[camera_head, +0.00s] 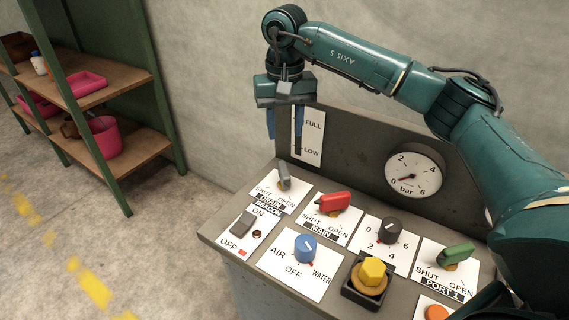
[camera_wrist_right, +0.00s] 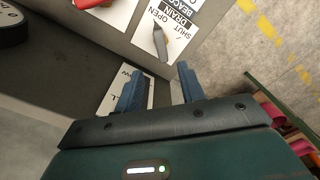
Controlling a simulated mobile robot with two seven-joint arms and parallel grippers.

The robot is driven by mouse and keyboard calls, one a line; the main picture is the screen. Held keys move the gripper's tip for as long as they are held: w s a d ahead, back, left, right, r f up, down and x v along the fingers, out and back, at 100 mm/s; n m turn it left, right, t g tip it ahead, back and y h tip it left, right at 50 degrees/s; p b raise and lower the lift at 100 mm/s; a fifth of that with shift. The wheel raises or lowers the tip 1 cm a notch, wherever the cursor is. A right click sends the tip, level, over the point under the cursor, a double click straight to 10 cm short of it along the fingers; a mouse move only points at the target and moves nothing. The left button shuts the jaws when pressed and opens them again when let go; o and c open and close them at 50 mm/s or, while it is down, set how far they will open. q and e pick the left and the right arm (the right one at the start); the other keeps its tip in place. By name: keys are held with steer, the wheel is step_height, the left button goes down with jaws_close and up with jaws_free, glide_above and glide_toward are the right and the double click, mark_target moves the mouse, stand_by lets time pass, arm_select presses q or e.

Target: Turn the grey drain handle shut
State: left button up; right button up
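The grey drain handle (camera_head: 284,177) is a narrow lever on the DRAIN plate (camera_head: 265,191), at the panel's far left corner. It stands between the SHUT and OPEN words, its length running roughly away from me. My right gripper (camera_head: 284,140) hangs above and behind the handle, fingers pointing down, apart and empty. In the right wrist view the handle (camera_wrist_right: 160,43) lies just beyond the gap between the two blue fingertips (camera_wrist_right: 160,68), clear of both. My left gripper is not in view.
The red MAIN handle (camera_head: 333,201) is just right of the drain handle. The beacon switch (camera_head: 242,224) and blue selector (camera_head: 305,248) are nearer. A raised back panel with a gauge (camera_head: 413,174) stands behind. Green shelving (camera_head: 154,90) is at the left.

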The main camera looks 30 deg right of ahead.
mark_target(285, 170)
step_height(285, 170, down, 12)
steer(key=shift+s+a+f+p, duration=0.1)
steer(key=shift+s+p, duration=0.05)
steer(key=shift+p, duration=0.45)
steer(key=shift+c, duration=0.3)
jaws_close()
